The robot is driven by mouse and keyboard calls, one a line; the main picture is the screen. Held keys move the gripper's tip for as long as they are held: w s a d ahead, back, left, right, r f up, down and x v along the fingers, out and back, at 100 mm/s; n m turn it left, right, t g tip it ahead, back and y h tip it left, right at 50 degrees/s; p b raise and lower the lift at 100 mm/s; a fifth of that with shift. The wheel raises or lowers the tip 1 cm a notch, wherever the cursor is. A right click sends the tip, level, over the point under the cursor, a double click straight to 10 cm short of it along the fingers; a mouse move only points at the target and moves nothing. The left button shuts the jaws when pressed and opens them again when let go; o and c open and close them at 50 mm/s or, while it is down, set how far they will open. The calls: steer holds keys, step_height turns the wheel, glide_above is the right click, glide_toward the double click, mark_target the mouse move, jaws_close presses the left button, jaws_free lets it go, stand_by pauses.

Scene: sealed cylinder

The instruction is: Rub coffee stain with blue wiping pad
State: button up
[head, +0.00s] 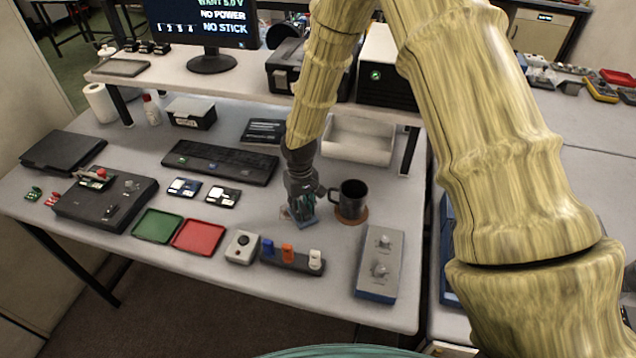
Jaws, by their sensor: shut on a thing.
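My gripper (301,208) points down at the table, just left of the dark mug, shut on the blue wiping pad (303,223). Only the pad's lower part shows below the fingers; it is at or very near the table top, and I cannot tell whether it touches. A small faint brownish mark, perhaps the coffee stain (285,212), shows at the left edge of the gripper. The rest of that spot is hidden by the gripper and pad.
A dark mug (352,198) stands on a brown coaster (350,217) close on the right. A grey box with knobs (381,262), a rack with coloured pegs (290,259) and a button box (241,246) stand in front. Red (198,238) and green (157,227) trays lie left. A keyboard (220,163) lies behind.

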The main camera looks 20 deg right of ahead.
steer(key=shift+s+d, duration=0.25)
steer(key=shift+d, duration=0.15)
steer(key=shift+s+d, duration=0.5)
steer(key=shift+d, duration=0.2)
step_height(320, 180, up, 3)
steer(key=shift+a+f+p, duration=0.1)
steer(key=shift+f+p, duration=0.05)
steer(key=shift+p, duration=0.6)
steer(key=shift+s+d+r+p, duration=0.1)
steer(key=shift+d+r+p, duration=0.1)
steer(key=shift+r+p, duration=1)
step_height(320, 180, up, 3)
steer(key=shift+a+r+p, duration=0.1)
steer(key=shift+p, duration=0.5)
